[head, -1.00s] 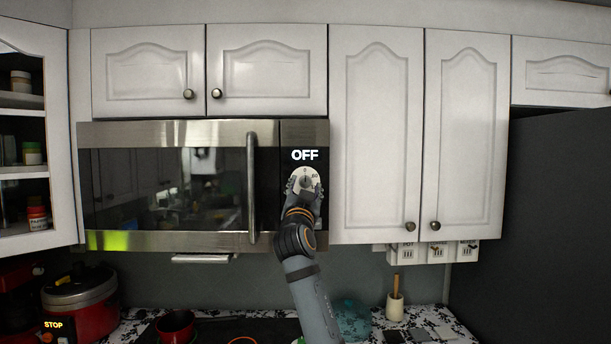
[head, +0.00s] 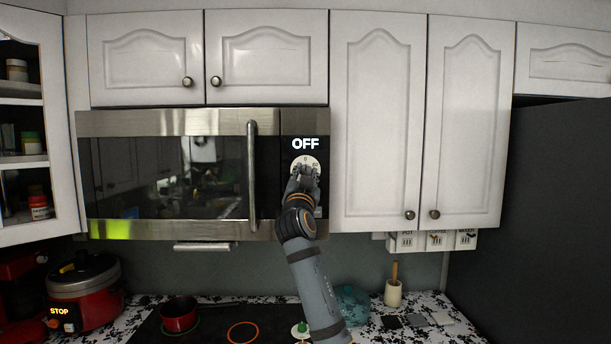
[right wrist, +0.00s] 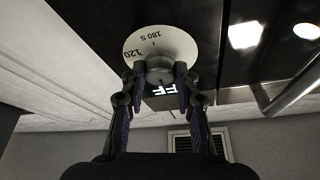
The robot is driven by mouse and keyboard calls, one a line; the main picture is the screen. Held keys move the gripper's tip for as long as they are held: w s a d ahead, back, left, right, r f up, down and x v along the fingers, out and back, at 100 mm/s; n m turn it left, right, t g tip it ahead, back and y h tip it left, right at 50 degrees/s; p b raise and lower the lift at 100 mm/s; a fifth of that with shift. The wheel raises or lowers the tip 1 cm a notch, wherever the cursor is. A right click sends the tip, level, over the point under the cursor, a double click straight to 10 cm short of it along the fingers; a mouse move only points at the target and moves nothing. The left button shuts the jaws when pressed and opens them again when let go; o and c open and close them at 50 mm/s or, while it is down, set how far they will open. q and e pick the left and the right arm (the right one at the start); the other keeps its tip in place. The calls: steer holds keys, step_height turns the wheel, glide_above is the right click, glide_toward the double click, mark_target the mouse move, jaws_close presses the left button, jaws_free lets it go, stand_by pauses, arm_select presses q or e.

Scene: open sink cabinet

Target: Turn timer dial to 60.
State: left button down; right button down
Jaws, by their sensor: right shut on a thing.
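The timer dial (head: 306,159) is a pale disc on the black panel at the microwave's right side. A 0 shows at its top and a 60 at its upper right in the head view. The display (head: 305,144) above it reads OFF. My right gripper (head: 305,173) reaches up from below and is shut on the dial's knob, hiding the lower part. In the right wrist view the dial plate (right wrist: 143,42) shows 120 and 180, and the fingers (right wrist: 160,77) sit on both sides of the round knob. My left gripper is not in view.
The microwave handle (head: 252,175) stands out just left of the dial panel. White cabinets (head: 380,130) are above and to the right. Below are a cooktop (head: 215,323) with a red pot (head: 179,315), and a red cooker (head: 88,295) at the left.

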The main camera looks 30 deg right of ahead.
steer(key=shift+f+m+g+h+b, duration=0.15)
steer(key=shift+m+g+h+b, duration=0.25)
steer(key=shift+m+b, duration=1)
steer(key=shift+f+m+g+h+b, duration=0.15)
steer(key=shift+m+g+b, duration=0.65)
steer(key=shift+b, duration=0.9)
steer(key=m, duration=0.1)
steer(key=m+b, duration=0.1)
steer(key=shift+a+r+m+g+h, duration=0.1)
steer(key=shift+r+m+g+h, duration=0.1)
steer(key=shift+m+g+h, duration=0.15)
steer(key=m+g, duration=0.1)
steer(key=m, duration=0.2)
steer(key=shift+w+r, duration=0.1)
steer(key=shift+r, duration=0.1)
steer(key=shift+m+g, duration=0.85)
steer(key=shift+m, duration=1.3)
steer(key=c, duration=1)
jaws_free()
steer(key=shift+a, duration=0.1)
